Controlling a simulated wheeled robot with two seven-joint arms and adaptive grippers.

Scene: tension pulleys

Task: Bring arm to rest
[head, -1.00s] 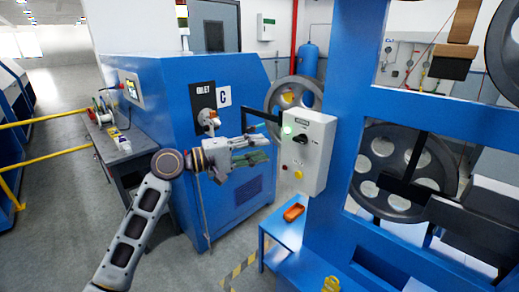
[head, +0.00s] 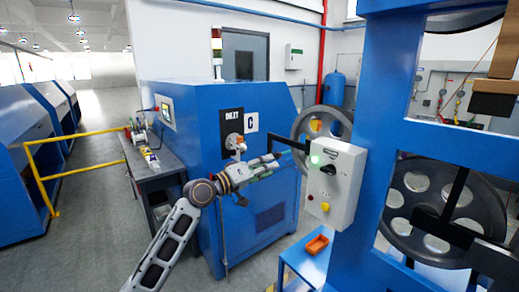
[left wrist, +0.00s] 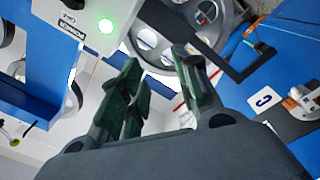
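My left arm (head: 165,250) comes up from the bottom of the head view, and its gripper (head: 266,165) is held in the air in front of the blue machine marked C. In the left wrist view my left gripper (left wrist: 162,62) shows two dark green finger pads apart, with nothing between them. The white control box (head: 333,185) with a lit green button, a black knob and a yellow button is just to the right of the gripper in the head view. The control box also shows in the left wrist view (left wrist: 85,25). My right gripper is not in view.
The blue machine (head: 195,115) stands behind my gripper. A blue frame (head: 380,130) with a spoked wheel (head: 435,200) is on the right. An orange tray (head: 317,244) lies on a low blue stand. A grey side table (head: 155,160) and yellow railing (head: 70,172) are left. Floor at left is open.

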